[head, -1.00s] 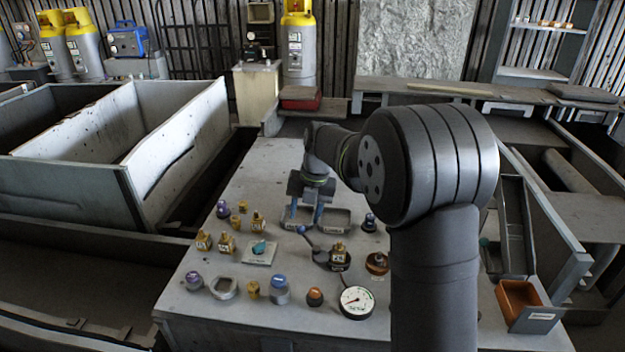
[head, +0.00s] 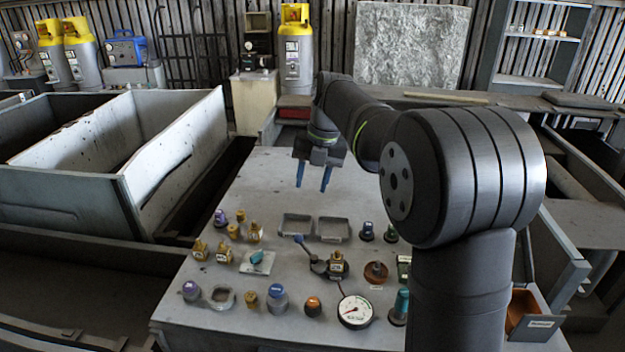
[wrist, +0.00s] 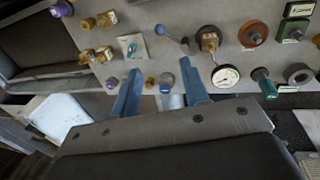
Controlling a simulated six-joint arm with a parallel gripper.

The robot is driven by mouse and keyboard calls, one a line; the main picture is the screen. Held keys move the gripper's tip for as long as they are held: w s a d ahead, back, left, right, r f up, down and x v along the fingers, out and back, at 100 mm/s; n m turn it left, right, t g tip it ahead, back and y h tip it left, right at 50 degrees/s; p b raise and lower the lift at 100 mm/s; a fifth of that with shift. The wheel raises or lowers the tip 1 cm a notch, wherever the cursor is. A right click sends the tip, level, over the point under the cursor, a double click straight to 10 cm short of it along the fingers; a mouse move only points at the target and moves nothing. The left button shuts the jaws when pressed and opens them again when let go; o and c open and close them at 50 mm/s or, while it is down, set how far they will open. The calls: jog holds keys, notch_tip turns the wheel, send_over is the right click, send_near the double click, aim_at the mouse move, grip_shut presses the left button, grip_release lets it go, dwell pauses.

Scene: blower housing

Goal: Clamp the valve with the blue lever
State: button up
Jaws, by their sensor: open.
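A brass valve (head: 336,262) with a white tag stands upright in a dark clamp fixture (head: 320,268) in the middle of the bench. A lever with a blue knob (head: 299,239) reaches from the fixture to the back left. In the wrist view the valve (wrist: 209,40) and the blue knob (wrist: 160,30) show at the top, apart from each other. My gripper (head: 313,178) is open and empty, above the bench and behind the fixture. Its two blue fingers (wrist: 160,67) point down and touch nothing. Whether the clamp grips the valve cannot be told.
Two empty grey trays (head: 296,225) lie between my gripper and the fixture. Several brass fittings (head: 224,252) and a teal-handled part on a plate (head: 257,262) stand left. A gauge (head: 355,310) is in front; a copper-coloured knob (head: 376,272) is right. The back of the bench is clear.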

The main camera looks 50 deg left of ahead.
aim_at(310, 254)
jog(key=shift+f, duration=0.1)
jog(key=c, duration=0.4)
jog(key=shift+w+d+f+m, duration=0.1)
jog(key=shift+w+f+m, duration=0.05)
jog(key=shift+m, duration=0.35)
jog(key=c, duration=0.3)
jog(key=shift+w+d+f+m, duration=0.15)
jog(key=shift+w+f+m, duration=0.1)
jog(key=shift+m, duration=0.65)
grip_shut()
jog(key=w+d+f+m+g+y, duration=0.1)
jog(key=w+d+f+m+y, duration=0.15)
jog(key=m, duration=1.15)
jog(key=w+d+f+m+g+y, duration=0.1)
jog(key=w+d+f+m+y, duration=0.2)
jog(key=m, duration=1)
jog(key=shift+h, duration=0.55)
jog(key=x, duration=1)
jog(key=shift+w+f, duration=0.1)
jog(key=shift+w, duration=0.3)
jog(key=s, duration=0.1)
jog(key=s+a+f, duration=0.1)
jog(key=s, duration=0.1)
jog(key=shift+a, duration=0.15)
jog(key=shift+s+a, duration=0.15)
jog(key=shift+s, duration=0.25)
